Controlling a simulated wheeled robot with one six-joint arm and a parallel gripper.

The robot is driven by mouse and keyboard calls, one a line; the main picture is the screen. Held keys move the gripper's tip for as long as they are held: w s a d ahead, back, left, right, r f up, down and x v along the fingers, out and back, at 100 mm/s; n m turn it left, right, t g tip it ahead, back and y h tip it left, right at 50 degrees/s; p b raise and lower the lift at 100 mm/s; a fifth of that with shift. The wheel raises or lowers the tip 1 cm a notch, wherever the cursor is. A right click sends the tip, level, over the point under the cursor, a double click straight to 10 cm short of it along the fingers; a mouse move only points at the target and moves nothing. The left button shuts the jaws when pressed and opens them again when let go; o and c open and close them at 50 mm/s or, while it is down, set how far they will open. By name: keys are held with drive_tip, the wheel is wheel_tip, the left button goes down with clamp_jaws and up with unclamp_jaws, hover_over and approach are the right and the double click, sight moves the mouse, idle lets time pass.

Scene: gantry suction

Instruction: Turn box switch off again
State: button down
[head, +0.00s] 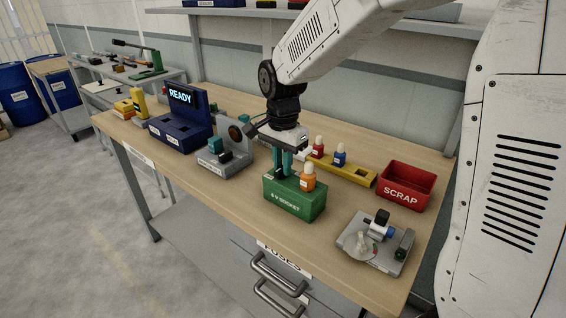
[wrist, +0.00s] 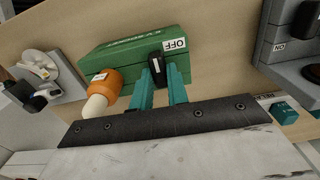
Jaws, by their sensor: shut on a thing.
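The green box (head: 294,199), labelled as a socket, stands on the bench below my arm. It also shows in the wrist view (wrist: 120,54). An orange holder (head: 308,182) with a pale bulb stands on its top, beside the switch. The black box switch (wrist: 156,68) sits on the box top, next to a white OFF label (wrist: 174,44). My gripper (head: 283,169) points down over the box. In the wrist view its teal fingers (wrist: 162,79) are shut on the switch, one on each side. Which way the switch is set is not clear.
A red SCRAP bin (head: 405,187) stands to the right, and a grey fixture (head: 372,244) with a dial near the front right. A yellow rack (head: 350,172) with bulbs is behind. A grey device (head: 222,157) and a blue READY station (head: 180,122) stand left.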

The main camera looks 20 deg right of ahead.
drive_tip(key=c, duration=1.4)
unclamp_jaws()
drive_tip(key=shift+o, duration=0.2)
drive_tip(key=shift+r, duration=3.95)
drive_tip(key=shift+s+d+r, duration=0.15)
drive_tip(key=shift+s, duration=0.15)
drive_tip(key=s+d+n, duration=0.2)
drive_tip(key=s+n, duration=0.1)
drive_tip(key=s, duration=0.6)
drive_tip(key=s+d+n+t, duration=0.1)
drive_tip(key=s+n, duration=0.3)
drive_tip(key=s, duration=0.5)
drive_tip(key=s+d+n, duration=0.4)
drive_tip(key=s, duration=0.5)
drive_tip(key=shift+s+r, duration=0.15)
drive_tip(key=shift+s, duration=0.15)
